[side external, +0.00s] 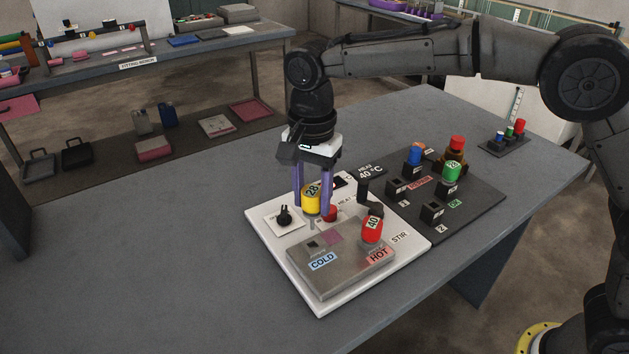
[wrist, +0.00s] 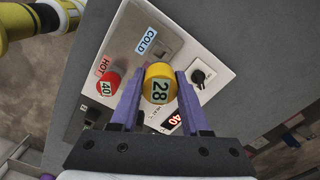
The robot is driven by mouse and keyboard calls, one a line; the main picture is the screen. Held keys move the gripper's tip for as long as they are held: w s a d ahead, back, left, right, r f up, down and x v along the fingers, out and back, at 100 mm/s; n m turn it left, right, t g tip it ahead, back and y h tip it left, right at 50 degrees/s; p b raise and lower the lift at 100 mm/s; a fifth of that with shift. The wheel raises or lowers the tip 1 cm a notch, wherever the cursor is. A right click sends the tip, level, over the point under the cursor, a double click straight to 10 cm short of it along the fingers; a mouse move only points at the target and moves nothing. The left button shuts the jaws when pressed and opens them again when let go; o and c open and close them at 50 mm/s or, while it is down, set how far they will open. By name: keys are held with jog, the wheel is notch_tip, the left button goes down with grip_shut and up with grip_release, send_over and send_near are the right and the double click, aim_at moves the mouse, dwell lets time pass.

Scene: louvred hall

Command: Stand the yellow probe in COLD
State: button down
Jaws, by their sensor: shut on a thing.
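The yellow probe (side external: 311,200), marked 28, is between the purple fingers of my gripper (side external: 312,195), which is shut on it. It also shows in the wrist view (wrist: 159,84), between the fingertips (wrist: 158,90). It is held above the white panel, behind the metal block (side external: 340,264). The COLD label (side external: 322,261) is on the block's front left, with a dark square hole (side external: 313,245) behind it. A red probe (side external: 372,230), marked 40, stands at the HOT (side external: 379,254) side. The yellow probe's lower end is hard to make out.
To the right, a dark board (side external: 480,205) carries sockets, a blue probe (side external: 415,154), a green probe (side external: 451,172) and a red-topped brown item (side external: 456,148). The table's left side is clear.

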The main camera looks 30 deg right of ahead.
aim_at(313, 229)
jog(key=shift+f, duration=1.95)
jog(key=shift+f, duration=0.2)
jog(key=shift+f, duration=1.8)
jog(key=shift+c, duration=1.5)
grip_release()
jog(key=shift+r, duration=2.55)
